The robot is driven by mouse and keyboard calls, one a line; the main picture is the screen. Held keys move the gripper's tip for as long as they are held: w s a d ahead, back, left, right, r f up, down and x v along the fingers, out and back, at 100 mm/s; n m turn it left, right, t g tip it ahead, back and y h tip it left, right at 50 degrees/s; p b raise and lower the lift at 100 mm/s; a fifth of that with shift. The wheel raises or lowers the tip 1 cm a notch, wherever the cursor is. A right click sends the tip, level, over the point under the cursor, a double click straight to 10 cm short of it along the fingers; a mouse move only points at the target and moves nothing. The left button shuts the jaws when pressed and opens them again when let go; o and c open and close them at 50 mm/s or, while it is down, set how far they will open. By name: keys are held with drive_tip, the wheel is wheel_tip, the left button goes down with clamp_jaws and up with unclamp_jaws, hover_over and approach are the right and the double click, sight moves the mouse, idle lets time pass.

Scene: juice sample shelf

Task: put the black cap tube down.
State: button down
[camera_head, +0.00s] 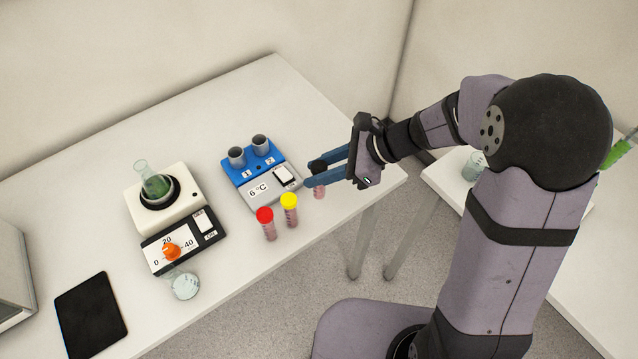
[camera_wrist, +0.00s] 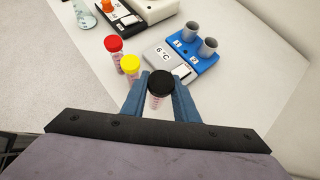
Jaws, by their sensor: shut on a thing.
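The black cap tube (camera_head: 319,189) has a dark cap and a clear body with pinkish contents. My gripper (camera_head: 313,175) is shut on it, with the blue fingers on either side of its upper part. In the wrist view the black cap (camera_wrist: 161,83) shows from above between the fingertips of my gripper (camera_wrist: 160,98). The tube looks upright near the table's right front edge. I cannot tell whether its base touches the table. The red cap tube (camera_head: 267,224) and the yellow cap tube (camera_head: 290,210) stand upright to its left.
A blue and grey 6 °C block (camera_head: 243,178) with two holders is just behind. A white stirrer (camera_head: 163,203) with a green-filled flask (camera_head: 153,183) stands left. The table (camera_head: 262,85) is bare behind the block.

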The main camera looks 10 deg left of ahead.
drive_tip(key=shift+f, duration=2.45)
drive_tip(key=shift+f, duration=0.2)
drive_tip(key=c, duration=1.4)
unclamp_jaws()
drive_tip(key=shift+r, duration=0.15)
